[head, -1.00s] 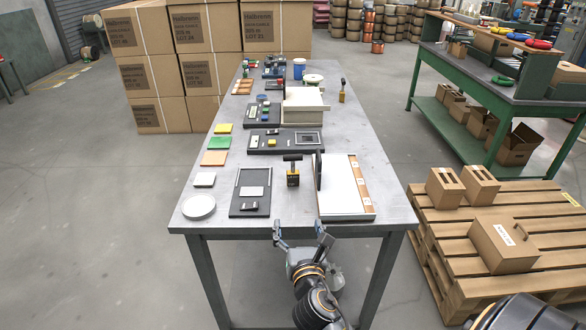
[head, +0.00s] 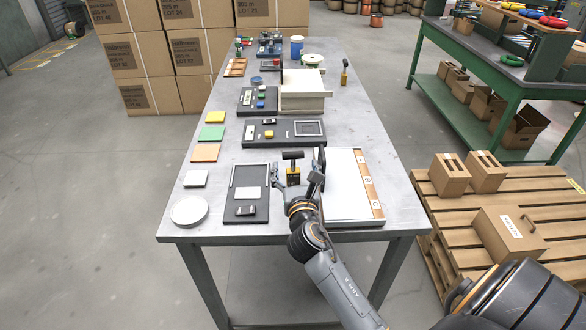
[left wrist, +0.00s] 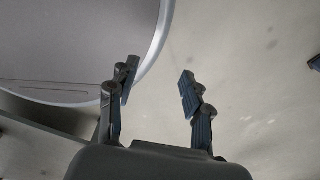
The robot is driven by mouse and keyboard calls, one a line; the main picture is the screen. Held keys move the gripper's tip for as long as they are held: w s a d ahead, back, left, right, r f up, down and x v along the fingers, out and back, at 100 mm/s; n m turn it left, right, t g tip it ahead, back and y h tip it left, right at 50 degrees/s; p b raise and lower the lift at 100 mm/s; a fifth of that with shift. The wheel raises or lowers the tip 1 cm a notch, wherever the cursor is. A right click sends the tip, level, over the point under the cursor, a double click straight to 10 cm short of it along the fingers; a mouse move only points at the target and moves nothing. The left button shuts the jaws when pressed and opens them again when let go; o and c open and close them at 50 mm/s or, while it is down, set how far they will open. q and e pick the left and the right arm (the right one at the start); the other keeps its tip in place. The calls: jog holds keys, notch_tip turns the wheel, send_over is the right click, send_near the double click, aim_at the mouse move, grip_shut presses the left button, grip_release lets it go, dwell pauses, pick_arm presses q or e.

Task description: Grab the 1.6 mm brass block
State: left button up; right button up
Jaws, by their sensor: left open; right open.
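A small block with a brass-yellow lower part (head: 293,178) and a black T-shaped handle stands on the near part of the table, in the head view. It looks like the brass block, but I cannot read a size on it. My right gripper (head: 297,183) is open, with a finger on either side of this block as seen from the head; I cannot tell whether they touch it. My left gripper (left wrist: 159,80) is open and empty in the left wrist view, above the floor; it is not seen in the head view.
A dark tray (head: 233,219) lies left of the block and a white board (head: 345,195) lies close on its right. A dark panel (head: 262,139) lies behind. A similar handled block (head: 344,74) stands farther back. A white dish (head: 189,211) is at the near left corner.

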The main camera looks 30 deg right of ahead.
aim_at(294, 156)
jog(key=x, duration=0.5)
jog(key=shift+w, duration=0.1)
jog(key=shift+w+d, duration=0.25)
jog(key=shift+w, duration=0.2)
jog(key=shift+s, duration=0.1)
jog(key=c, duration=0.3)
grip_shut()
pick_arm(q)
jog(key=shift+w+d+r, duration=0.1)
jog(key=shift+w+d, duration=0.1)
jog(key=shift+w, duration=0.25)
jog(key=shift+w+d+r, duration=0.1)
jog(key=shift+w+d, duration=0.05)
jog(key=shift+w, duration=0.25)
